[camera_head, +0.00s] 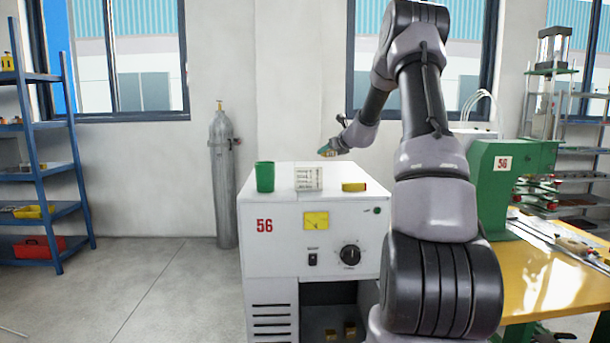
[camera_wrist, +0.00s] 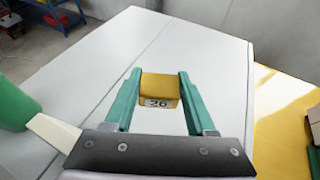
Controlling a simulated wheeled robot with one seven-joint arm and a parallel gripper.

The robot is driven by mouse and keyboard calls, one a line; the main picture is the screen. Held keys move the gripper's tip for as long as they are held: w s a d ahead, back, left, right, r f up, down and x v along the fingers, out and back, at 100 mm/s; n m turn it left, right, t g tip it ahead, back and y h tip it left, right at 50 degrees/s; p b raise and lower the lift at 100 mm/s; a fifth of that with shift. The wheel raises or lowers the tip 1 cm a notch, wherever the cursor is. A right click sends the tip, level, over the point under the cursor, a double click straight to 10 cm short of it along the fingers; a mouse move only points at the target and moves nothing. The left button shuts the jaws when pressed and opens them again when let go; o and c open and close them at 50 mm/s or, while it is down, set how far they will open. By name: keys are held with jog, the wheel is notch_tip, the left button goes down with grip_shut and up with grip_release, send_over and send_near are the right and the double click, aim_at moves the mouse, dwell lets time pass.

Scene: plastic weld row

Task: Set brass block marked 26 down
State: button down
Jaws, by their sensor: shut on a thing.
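The brass block marked 26 (camera_wrist: 159,84) is between the two green fingers of my gripper (camera_wrist: 160,76), which is shut on it. Its number faces the wrist camera. In the wrist view it is over the white top of the cabinet (camera_wrist: 110,65), and I cannot tell how large any gap below it is. In the head view my gripper (camera_head: 327,151) is small, at the back edge of the cabinet marked 56 (camera_head: 285,262), and the block shows only as a little yellow.
On the cabinet top stand a green cup (camera_head: 265,176), a white printed block (camera_head: 308,178) and another yellow block (camera_head: 353,187). A green machine (camera_head: 495,185) and a yellow table (camera_head: 545,275) are to the right. A gas cylinder (camera_head: 222,180) stands behind left.

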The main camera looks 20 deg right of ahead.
send_over(327, 182)
jog(key=f, duration=0.6)
jog(key=shift+w, duration=0.2)
jog(key=shift+f, duration=1.9)
jog(key=shift+f, duration=0.1)
jog(key=shift+c, duration=1.1)
grip_release()
jog(key=shift+s+f, duration=0.1)
